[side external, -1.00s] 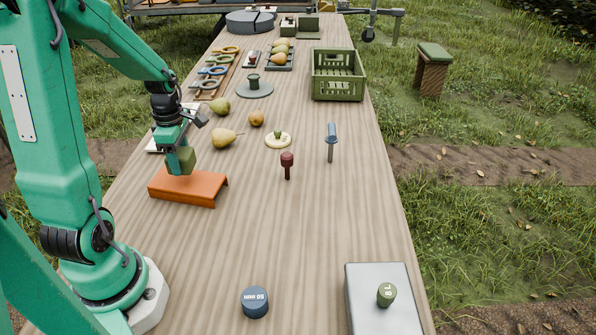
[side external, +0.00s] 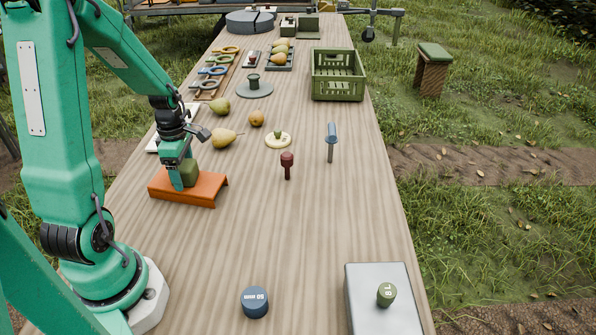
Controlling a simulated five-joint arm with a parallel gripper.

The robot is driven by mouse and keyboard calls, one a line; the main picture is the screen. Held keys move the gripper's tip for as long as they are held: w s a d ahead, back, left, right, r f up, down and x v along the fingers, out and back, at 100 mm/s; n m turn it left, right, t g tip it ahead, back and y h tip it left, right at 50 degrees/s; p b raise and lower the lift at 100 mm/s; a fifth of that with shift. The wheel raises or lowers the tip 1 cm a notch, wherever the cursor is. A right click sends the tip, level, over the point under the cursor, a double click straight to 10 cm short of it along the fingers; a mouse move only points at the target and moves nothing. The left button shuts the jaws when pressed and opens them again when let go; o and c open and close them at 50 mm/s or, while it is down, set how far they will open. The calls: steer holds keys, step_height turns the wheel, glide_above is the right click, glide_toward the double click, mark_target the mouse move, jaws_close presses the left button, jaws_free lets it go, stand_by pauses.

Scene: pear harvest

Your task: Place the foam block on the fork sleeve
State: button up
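The olive-green foam block (side external: 190,172) is at my gripper (side external: 183,180), over the top of the orange fork sleeve (side external: 204,193). The sleeve is a channel-shaped piece lying on the table at the left, with its flat top up. A teal finger of my gripper covers the left side of the block, and the other finger is hidden. The gripper looks shut on the block. The block's lower edge appears to be at the sleeve's top, but I cannot tell if it bears on it.
Pears (side external: 224,138) lie behind the sleeve. A blue weight (side external: 255,302) and a grey box (side external: 380,318) are near the front.

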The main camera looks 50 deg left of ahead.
mark_target(185, 166)
stand_by(0.3)
step_height(185, 166, up, 12)
steer(key=shift+r, duration=0.15)
stand_by(0.6)
stand_by(0.5)
steer(key=s+d+r+m+t, duration=0.2)
steer(key=d+r+m, duration=0.1)
steer(key=d+m, duration=0.7)
steer(key=s+d+r+m+t, duration=0.1)
steer(key=d+r+m+t, duration=0.2)
steer(key=d+m, duration=0.7)
steer(key=r+m, duration=0.1)
steer(key=m, duration=0.6)
steer(key=shift+s+d+r+t, duration=0.25)
steer(key=shift+s+r+t, duration=0.05)
steer(key=shift+s, duration=0.05)
